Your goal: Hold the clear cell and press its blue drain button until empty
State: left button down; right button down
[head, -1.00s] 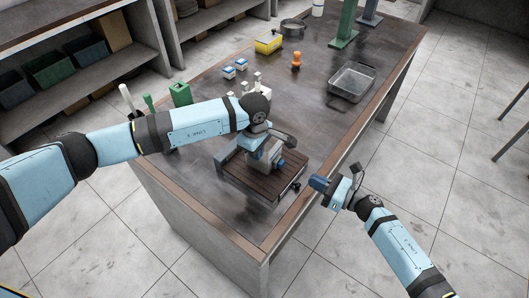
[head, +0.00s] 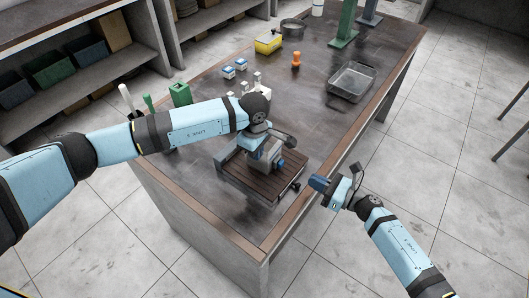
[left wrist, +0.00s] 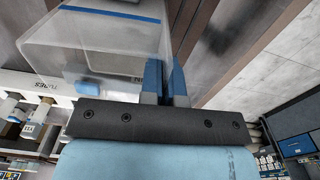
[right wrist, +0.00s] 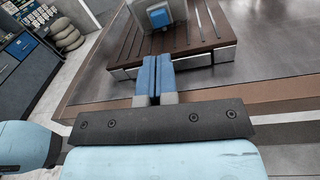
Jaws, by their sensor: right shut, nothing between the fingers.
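The clear cell (head: 263,158) stands upright on a dark slatted wooden platform (head: 240,178) at the near end of the table. Its blue drain button (head: 281,163) faces right, and it also shows in the right wrist view (right wrist: 159,17). My left gripper (left wrist: 165,78) is closed on the wall of the clear cell (left wrist: 100,45), with one finger seen through the clear plastic. In the head view the left wrist covers part of the cell. My right gripper (head: 318,183) is shut and empty beyond the table edge, pointing at the button and apart from it.
White bottles (head: 257,86), blue-and-white boxes (head: 228,72) and a green holder (head: 180,94) stand behind my left arm. An orange item (head: 296,59), a yellow box (head: 268,43) and a clear tray (head: 351,81) stand further along. The table between tray and platform is clear.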

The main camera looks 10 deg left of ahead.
aim_at(291, 175)
dwell(0.5)
jog(key=m, duration=0.1)
jog(key=m+t, duration=0.2)
jog(key=shift+w+a+r+h, duration=0.2)
jog(key=shift+w+r+h, duration=0.1)
jog(key=shift+h, duration=0.1)
jog(key=m+t+h, duration=0.1)
jog(key=m, duration=0.1)
jog(key=m+t+h, duration=0.1)
jog(key=m+t, duration=0.1)
jog(key=m, duration=0.1)
jog(key=shift+w+r+m+t+h, duration=0.2)
jog(key=shift+r+m+t+h, duration=0.1)
jog(key=shift+r+t+h, duration=0.1)
jog(key=m+h, duration=0.2)
jog(key=m, duration=0.1)
jog(key=s+d+m+t+h, duration=0.1)
jog(key=m+h, duration=0.1)
jog(key=m, duration=0.1)
jog(key=d+m+t+h, duration=0.1)
jog(key=m+h, duration=0.1)
jog(key=m, duration=0.2)
jog(key=shift+s+f+h, duration=0.3)
jog(key=shift+f, duration=0.1)
jog(key=shift+a, duration=0.1)
